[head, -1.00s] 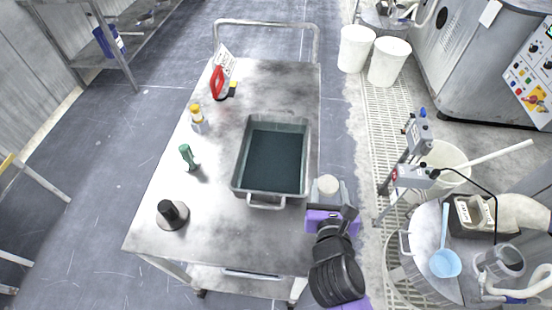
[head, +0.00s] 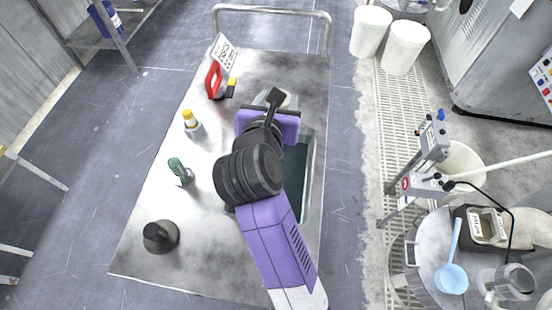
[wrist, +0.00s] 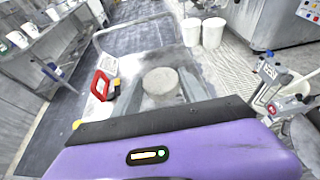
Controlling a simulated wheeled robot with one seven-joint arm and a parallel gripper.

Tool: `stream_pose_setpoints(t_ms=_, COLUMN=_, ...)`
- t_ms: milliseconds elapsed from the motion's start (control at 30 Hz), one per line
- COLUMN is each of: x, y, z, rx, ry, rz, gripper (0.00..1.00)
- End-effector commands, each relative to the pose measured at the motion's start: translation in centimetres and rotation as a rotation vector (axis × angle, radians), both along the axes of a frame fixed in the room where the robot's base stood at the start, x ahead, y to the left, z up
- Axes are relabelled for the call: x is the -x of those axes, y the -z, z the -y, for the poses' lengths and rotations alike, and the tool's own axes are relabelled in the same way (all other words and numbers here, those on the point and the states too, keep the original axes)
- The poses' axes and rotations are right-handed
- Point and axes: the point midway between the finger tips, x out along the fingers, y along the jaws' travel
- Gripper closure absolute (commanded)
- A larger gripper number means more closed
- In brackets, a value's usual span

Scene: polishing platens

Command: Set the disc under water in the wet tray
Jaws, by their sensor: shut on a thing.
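The disc (wrist: 161,81) is a round pale grey piece in the wrist view, just beyond the purple gripper body. My gripper (wrist: 160,95) is shut on it. In the head view my gripper (head: 285,99) is over the far part of the wet tray, and my arm hides most of the disc. The wet tray (head: 306,190) is a grey metal pan with dark water (head: 297,165); my arm covers its left and middle parts. The disc appears held above the tray, but its exact height over the water cannot be told.
The tray stands on a steel table (head: 205,240). Along the table's left side are a black-knobbed weight (head: 160,236), a green object (head: 180,171), a yellow-capped bottle (head: 192,123) and a red-handled tool (head: 213,82). White buckets (head: 405,46) stand on the floor beyond.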

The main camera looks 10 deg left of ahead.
Motion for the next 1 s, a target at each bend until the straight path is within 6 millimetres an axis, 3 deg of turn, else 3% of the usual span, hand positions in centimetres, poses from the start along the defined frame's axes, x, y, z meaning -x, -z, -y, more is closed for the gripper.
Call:
stream_pose_setpoints(t_ms=167, x=0.0, y=1.5, z=0.0, rx=0.005, ry=0.000, rz=-0.003, gripper=0.95)
stream_pose_setpoints(t_ms=700, x=0.1, y=13.9, z=0.0, rx=0.004, ry=-0.002, rz=-0.002, gripper=0.95)
stream_pose_setpoints(t_ms=1000, x=0.1, y=16.7, z=0.0, rx=0.000, ry=-0.001, rz=-0.001, gripper=0.95)
